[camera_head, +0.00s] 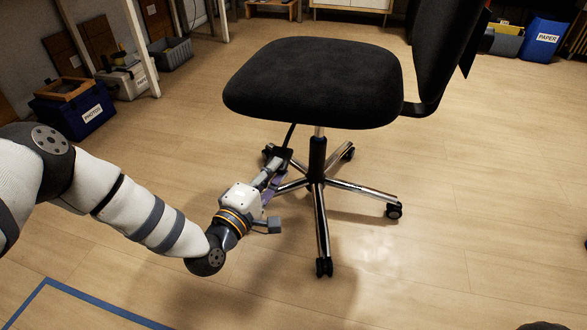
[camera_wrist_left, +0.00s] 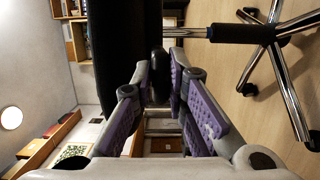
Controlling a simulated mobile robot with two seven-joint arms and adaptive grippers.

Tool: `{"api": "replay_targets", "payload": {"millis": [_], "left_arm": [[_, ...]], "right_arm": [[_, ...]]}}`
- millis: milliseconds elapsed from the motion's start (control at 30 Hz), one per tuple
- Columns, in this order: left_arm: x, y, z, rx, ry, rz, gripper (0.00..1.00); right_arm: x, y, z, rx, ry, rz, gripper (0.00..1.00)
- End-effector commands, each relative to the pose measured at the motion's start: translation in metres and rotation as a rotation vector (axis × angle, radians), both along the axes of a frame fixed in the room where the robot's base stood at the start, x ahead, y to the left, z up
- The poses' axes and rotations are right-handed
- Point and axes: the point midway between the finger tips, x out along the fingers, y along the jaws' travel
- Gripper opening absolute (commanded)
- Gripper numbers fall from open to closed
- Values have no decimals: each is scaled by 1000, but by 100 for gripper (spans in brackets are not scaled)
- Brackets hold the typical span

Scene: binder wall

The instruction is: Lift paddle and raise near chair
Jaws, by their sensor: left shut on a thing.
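The black office chair has a padded seat (camera_head: 315,80) and a dark column (camera_head: 317,155) on a chrome star base. The paddle is a dark lever (camera_head: 291,133) under the left side of the seat. My left gripper (camera_head: 281,156) reaches in low from the left beneath the seat edge. In the left wrist view the black paddle (camera_wrist_left: 158,68) sits between the purple-padded fingers of the left gripper (camera_wrist_left: 160,76), which are shut on it. The seat (camera_wrist_left: 108,50) shows close alongside, its side turned to the camera. My right gripper is not in view.
The chair stands on casters (camera_head: 394,211) on a wooden floor with clear room around it. A blue box marked photos (camera_head: 75,115) and a grey bin (camera_head: 171,52) stand at the left. A blue paper bin (camera_head: 541,38) is at back right. Blue tape (camera_head: 85,302) marks the floor.

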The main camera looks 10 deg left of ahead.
Motion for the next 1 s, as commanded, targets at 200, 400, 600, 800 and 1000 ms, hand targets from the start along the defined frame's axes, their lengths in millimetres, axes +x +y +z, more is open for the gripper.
{"api": "replay_targets", "payload": {"millis": [200, 400, 600, 800, 1000], "left_arm": [[0, 0, -7, -1, 0, 0, 1], [0, 0, -14, -2, 0, 0, 2], [0, 0, -16, -1, 0, 0, 33], [0, 0, -16, -1, 0, 0, 50], [0, 0, -16, 0, 0, 0, 50]], "right_arm": [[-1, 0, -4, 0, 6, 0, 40], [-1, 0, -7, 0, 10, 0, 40], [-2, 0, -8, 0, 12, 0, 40], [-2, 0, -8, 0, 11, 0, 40], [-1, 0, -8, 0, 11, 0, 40]]}}
